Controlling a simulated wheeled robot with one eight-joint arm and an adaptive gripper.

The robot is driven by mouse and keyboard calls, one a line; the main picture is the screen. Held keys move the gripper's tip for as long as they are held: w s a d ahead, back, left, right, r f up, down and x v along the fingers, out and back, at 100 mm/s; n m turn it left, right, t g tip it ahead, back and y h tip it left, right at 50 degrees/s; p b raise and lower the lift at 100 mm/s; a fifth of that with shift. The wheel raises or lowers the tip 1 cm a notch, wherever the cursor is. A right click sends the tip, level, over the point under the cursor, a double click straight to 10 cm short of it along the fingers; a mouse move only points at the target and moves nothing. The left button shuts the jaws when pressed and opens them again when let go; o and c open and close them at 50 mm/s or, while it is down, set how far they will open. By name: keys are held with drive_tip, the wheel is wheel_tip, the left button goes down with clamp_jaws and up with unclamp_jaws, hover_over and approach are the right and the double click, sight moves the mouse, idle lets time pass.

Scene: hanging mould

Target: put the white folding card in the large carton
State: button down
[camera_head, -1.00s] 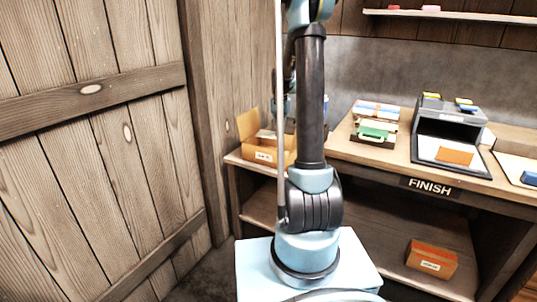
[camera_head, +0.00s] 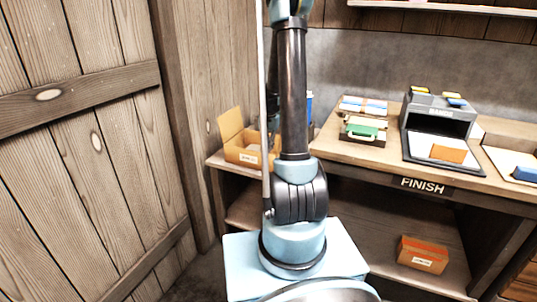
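An open brown carton (camera_head: 236,155) with raised flaps and a white label stands at the left end of the bench, partly behind my arm. It is the larger of the two cartons in view. I cannot make out a white folding card for sure. A pale stack with blue and white parts (camera_head: 364,106) lies at the back of the bench, and a white sheet or board (camera_head: 497,156) lies at the right edge. My arm rises upright in the middle of the view. My gripper is out of the frame.
A smaller orange-brown box (camera_head: 422,254) sits on the lower shelf. A plank door (camera_head: 85,150) closes off the left side. A wall shelf (camera_head: 440,7) hangs above.

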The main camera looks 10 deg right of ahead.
drive_tip(key=shift+f, duration=1.7)
drive_tip(key=c, duration=1.8)
unclamp_jaws()
